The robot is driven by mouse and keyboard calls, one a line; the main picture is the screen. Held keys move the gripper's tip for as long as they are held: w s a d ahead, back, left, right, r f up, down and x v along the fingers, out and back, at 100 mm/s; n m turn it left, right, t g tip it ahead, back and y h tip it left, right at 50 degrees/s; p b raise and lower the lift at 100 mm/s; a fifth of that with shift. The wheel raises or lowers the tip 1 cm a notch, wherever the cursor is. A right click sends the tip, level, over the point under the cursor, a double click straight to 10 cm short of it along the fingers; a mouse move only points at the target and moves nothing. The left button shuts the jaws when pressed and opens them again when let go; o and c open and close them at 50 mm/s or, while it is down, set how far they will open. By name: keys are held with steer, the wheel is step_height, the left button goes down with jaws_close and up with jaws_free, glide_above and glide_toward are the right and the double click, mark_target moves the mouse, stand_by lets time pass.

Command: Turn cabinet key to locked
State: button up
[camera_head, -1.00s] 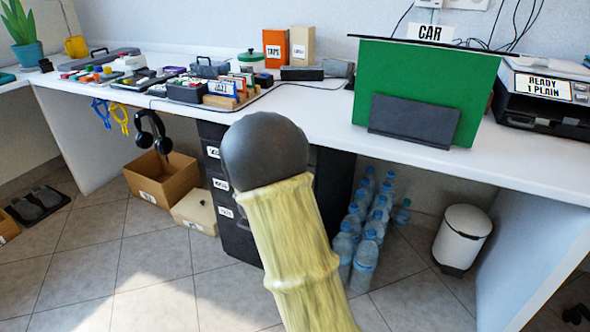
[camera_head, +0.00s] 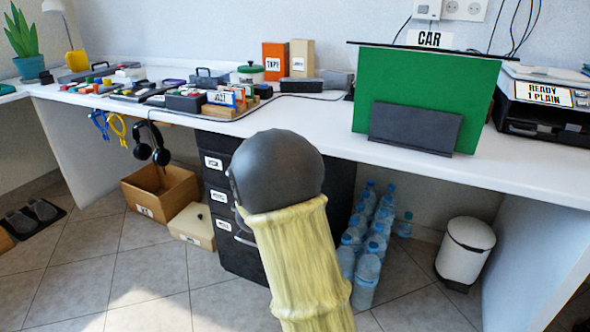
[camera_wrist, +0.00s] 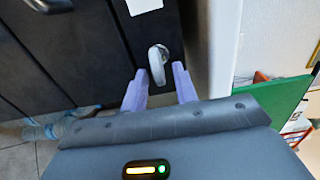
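The dark filing cabinet (camera_head: 222,190) stands under the desk in the head view, partly hidden behind my arm. In the wrist view its dark front (camera_wrist: 85,40) fills the upper left. A silver key (camera_wrist: 157,64) with a rounded head sticks out of that front near its edge. My gripper (camera_wrist: 160,84) is open, with its two purple fingers apart on either side of the key's lower end. I cannot tell whether either finger touches the key. In the head view my arm hides the gripper and the key.
The white desk (camera_head: 330,125) is above the cabinet. A green board (camera_head: 430,85) stands on it. Water bottles (camera_head: 368,270) and a white bin (camera_head: 465,250) are right of the cabinet. A cardboard box (camera_head: 160,190) and black headphones (camera_head: 160,150) are left of it.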

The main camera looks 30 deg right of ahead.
steer(key=shift+a+r, duration=0.1)
steer(key=shift+s+a, duration=0.2)
steer(key=shift+a, duration=0.05)
steer(key=p+v, duration=0.5)
steer(key=v, duration=1.1)
steer(key=shift+s+a, duration=0.25)
